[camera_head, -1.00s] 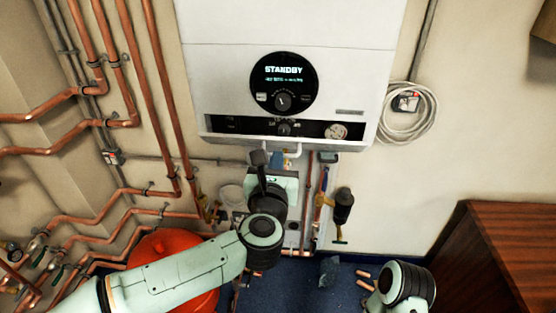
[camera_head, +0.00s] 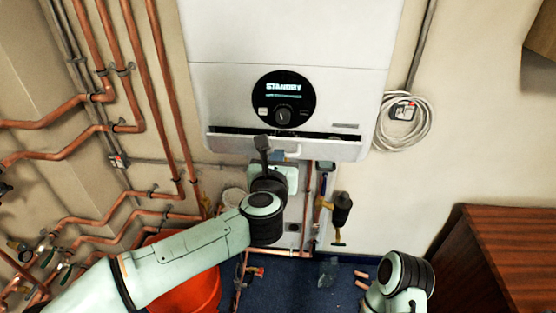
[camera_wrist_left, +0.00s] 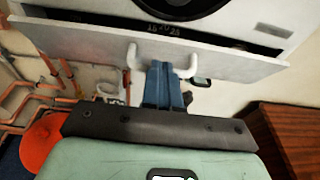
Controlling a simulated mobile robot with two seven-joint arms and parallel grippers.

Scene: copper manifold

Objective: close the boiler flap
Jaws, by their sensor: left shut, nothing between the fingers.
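The boiler (camera_head: 215,95) is white, with a round black display reading STANDBY. Its flap (camera_head: 335,151) is a white panel along the bottom front, mostly raised, with a thin dark gap along its top edge. In the left wrist view the flap (camera_wrist_left: 85,49) shows a wedge-shaped dark opening above it. A white handle (camera_wrist_left: 131,57) sticks out from the flap. My left gripper (camera_head: 277,156) is at the flap's lower front. Its blue fingers (camera_wrist_left: 163,82) are shut and empty, between the handle's two posts. Whether they touch the flap is unclear. My right gripper is out of view.
Copper pipes (camera_head: 160,80) run along the left wall. A red bucket (camera_head: 190,292) stands on the floor behind my left arm. A coiled cable (camera_head: 403,122) hangs right of the boiler. A wooden cabinet (camera_head: 490,250) stands at the right.

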